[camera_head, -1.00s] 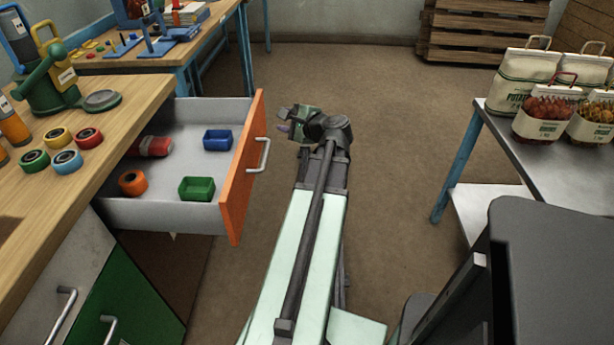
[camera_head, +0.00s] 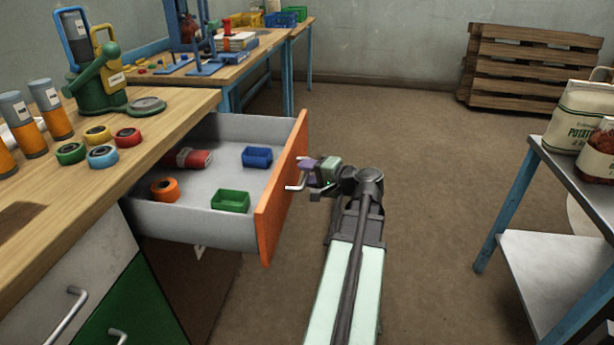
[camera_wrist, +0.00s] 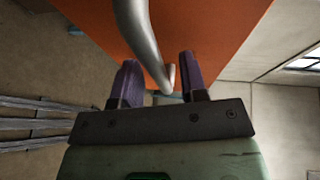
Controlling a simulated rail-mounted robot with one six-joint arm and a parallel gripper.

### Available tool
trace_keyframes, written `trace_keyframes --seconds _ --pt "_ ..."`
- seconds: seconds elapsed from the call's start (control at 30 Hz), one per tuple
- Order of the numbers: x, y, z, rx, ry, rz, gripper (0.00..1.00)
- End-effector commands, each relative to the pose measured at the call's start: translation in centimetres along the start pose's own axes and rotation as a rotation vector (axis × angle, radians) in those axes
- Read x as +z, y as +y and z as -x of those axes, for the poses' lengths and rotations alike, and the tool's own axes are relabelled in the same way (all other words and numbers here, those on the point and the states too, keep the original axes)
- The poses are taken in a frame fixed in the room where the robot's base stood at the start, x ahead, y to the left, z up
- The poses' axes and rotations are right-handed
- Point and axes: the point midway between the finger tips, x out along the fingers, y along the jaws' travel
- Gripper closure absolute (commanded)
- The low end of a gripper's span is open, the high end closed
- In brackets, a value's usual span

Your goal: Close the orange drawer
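The orange drawer (camera_head: 281,190) is pulled out from the workbench. Its orange front faces right and carries a metal bar handle (camera_head: 300,172). My gripper (camera_head: 307,170) is at the drawer front, level with the handle. In the wrist view, the two purple fingers of my gripper (camera_wrist: 157,84) are spread apart, with the handle (camera_wrist: 146,38) running between and above them and the orange front (camera_wrist: 205,35) close ahead. The fingers do not appear clamped on the handle; whether they touch it I cannot tell.
Inside the drawer are a blue bin (camera_head: 257,156), a green bin (camera_head: 231,201), an orange roll (camera_head: 165,189) and a red item (camera_head: 188,158). Tape rolls stand on the wooden bench (camera_head: 150,140). A metal table (camera_head: 560,165) with sacks is at right; open floor lies between.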

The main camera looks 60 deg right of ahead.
Motion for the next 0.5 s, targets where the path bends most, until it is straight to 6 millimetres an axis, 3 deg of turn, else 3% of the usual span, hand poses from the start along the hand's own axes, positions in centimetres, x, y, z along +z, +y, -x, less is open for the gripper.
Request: trace_keyframes --seconds 0.3,0.5 --pt "0.02 -0.03 -0.64 0.000 0.000 0.000 0.62" --pt "0.02 -0.03 -0.62 0.000 0.000 0.000 0.93"
